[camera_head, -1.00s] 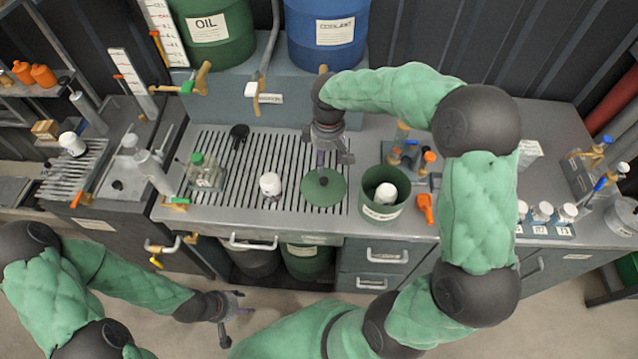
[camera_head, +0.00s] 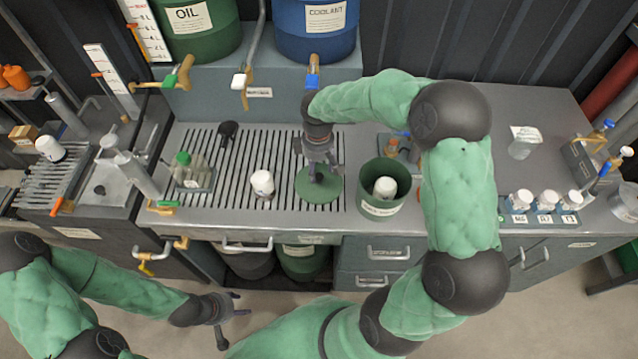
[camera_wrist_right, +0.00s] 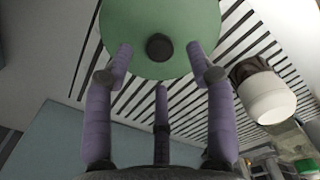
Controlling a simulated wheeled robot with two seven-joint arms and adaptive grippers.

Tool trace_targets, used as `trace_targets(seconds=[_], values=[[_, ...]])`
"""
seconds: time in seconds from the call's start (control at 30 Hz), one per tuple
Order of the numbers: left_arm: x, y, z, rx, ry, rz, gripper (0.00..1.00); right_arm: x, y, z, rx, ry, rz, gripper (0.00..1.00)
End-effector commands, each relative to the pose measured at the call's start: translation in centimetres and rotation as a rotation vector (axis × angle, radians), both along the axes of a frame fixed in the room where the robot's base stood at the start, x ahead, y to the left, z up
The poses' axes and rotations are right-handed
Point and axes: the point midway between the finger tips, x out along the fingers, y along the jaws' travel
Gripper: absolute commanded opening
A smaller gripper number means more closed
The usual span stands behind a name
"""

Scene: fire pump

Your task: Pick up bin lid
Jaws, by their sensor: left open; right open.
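The bin lid (camera_head: 318,188) is a flat round green disc with a dark knob, lying on the slotted grille of the bench. In the right wrist view the lid (camera_wrist_right: 160,22) and its knob (camera_wrist_right: 159,47) show just beyond my fingertips. My right gripper (camera_head: 319,172) is open and points down over the lid, hiding its knob in the head view. Its three fingers (camera_wrist_right: 160,75) are spread around the knob's direction without closing on it. The green bin (camera_head: 381,207) stands open to the right of the lid with a white item inside. My left gripper (camera_head: 232,312) is open and empty, low in front of the bench.
A white-capped container (camera_head: 262,184) stands left of the lid, and also shows in the right wrist view (camera_wrist_right: 267,97). A bottle rack (camera_head: 192,172) is further left. Small labelled jars (camera_head: 545,208) stand at right. The oil (camera_head: 200,30) and coolant (camera_head: 318,30) drums stand behind.

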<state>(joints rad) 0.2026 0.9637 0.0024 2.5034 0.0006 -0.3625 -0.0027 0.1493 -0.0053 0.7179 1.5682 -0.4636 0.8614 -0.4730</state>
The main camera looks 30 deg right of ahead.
Motion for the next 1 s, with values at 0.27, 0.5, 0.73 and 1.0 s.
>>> trace_targets(seconds=[0.27,0.5,0.73,1.0], values=[[0.0,0.0,-1.4,0.000,0.000,0.000,0.50,-0.5,0.0,-4.0,0.001,0.002,-0.001,0.56],[0.0,0.0,-1.3,0.000,0.000,0.000,0.50,-0.5,0.0,-4.2,0.001,0.001,0.000,0.56],[0.0,0.0,-1.3,0.000,0.000,0.000,0.50,-0.5,0.0,-4.2,0.001,0.001,0.000,0.00],[0.0,0.0,-1.3,0.000,0.000,0.000,0.50,-0.5,0.0,-4.2,0.001,0.001,0.000,0.00]])
